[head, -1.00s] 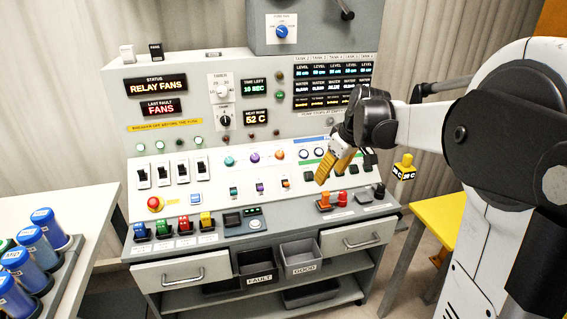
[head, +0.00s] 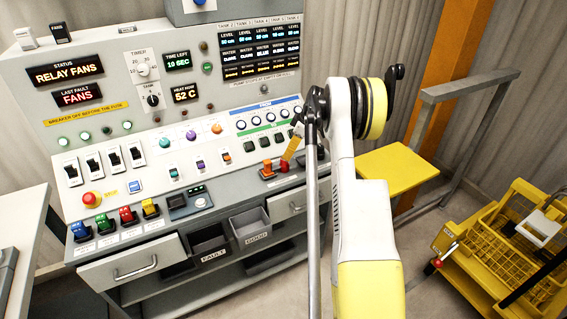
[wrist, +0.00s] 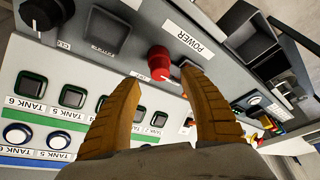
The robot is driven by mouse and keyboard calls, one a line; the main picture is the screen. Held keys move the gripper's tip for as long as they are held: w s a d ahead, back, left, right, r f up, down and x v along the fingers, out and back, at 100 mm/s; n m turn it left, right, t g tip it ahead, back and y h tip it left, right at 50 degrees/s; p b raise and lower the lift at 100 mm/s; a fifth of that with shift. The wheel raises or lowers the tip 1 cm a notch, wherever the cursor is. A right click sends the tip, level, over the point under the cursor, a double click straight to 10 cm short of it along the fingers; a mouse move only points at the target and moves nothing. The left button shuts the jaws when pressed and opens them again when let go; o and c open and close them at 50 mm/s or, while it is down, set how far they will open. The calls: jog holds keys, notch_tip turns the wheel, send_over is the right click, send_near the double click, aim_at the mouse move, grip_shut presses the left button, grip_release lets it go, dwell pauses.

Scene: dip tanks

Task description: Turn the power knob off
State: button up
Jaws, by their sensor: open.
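The power knob (wrist: 159,62) is a round red knob on the grey panel, with a pale mark on its side. A white POWER label (wrist: 194,40) is beside it. In the head view the knob (head: 285,166) shows small at the right end of the console's lower ledge, partly hidden by my gripper. My gripper (wrist: 160,80) is open, its two orange fingers pointing at the knob. The knob appears between and just beyond the fingertips; I cannot tell if they touch it. In the head view my gripper (head: 288,157) is just above the knob, partly behind my arm.
A black knob (wrist: 45,12) and green tank buttons (wrist: 73,96) are close by on the panel. An orange control (head: 267,170) stands left of the power knob. Below are FAULT (head: 210,240) and GOOD (head: 250,228) bins. A yellow cart (head: 500,245) stands at right.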

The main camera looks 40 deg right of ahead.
aim_at(280, 165)
jog(key=b+x, duration=0.1)
jog(key=x, duration=0.4)
jog(key=shift+w+f, duration=0.15)
jog(key=shift+f, duration=0.05)
grip_shut()
